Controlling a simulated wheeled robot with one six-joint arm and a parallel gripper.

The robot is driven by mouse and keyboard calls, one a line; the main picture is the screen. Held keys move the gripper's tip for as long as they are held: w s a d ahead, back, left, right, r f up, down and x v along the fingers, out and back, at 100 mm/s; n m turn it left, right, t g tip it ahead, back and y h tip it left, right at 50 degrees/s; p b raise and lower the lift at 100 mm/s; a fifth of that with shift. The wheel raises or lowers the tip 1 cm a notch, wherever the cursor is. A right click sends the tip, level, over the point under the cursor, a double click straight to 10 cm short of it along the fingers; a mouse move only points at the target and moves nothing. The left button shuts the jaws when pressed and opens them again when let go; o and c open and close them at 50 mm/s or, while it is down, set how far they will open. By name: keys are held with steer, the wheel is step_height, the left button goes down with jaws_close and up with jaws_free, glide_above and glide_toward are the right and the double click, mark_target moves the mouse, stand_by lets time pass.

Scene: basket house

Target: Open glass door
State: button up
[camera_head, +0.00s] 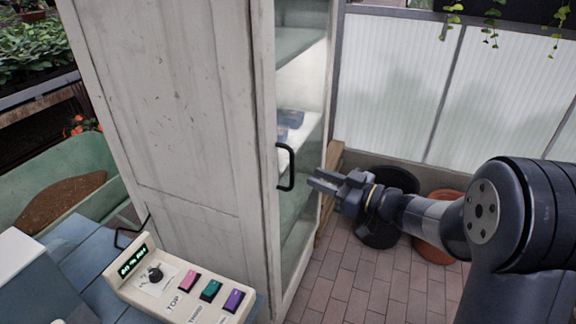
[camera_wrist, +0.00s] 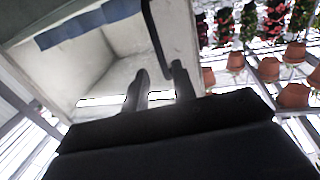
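A tall, worn white cabinet (camera_head: 190,110) stands in the middle of the head view. Its narrow front has a glass door (camera_head: 300,215), which looks shut. A black bar handle (camera_head: 290,168) sits upright on the door's left side. My gripper (camera_head: 316,181) is just right of the handle, with a small visible gap, and points toward it. In the wrist view, the two dark fingers (camera_wrist: 158,82) are apart with nothing held. The dark handle bar (camera_wrist: 152,40) runs down toward the space between them; its lower end is partly hidden.
A control box (camera_head: 180,288) with a dial and coloured buttons stands front left on a blue table (camera_head: 75,250). A green wheelbarrow (camera_head: 85,165) is behind it. A black pot (camera_head: 385,230) and a terracotta pot (camera_head: 437,245) stand right of the cabinet. Brick floor (camera_head: 340,285) is clear in front.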

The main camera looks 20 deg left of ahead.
mark_target(292, 183)
steer(key=x, duration=0.8)
steer(key=shift+a+p, duration=0.15)
steer(key=shift+p, duration=0.2)
jaws_close()
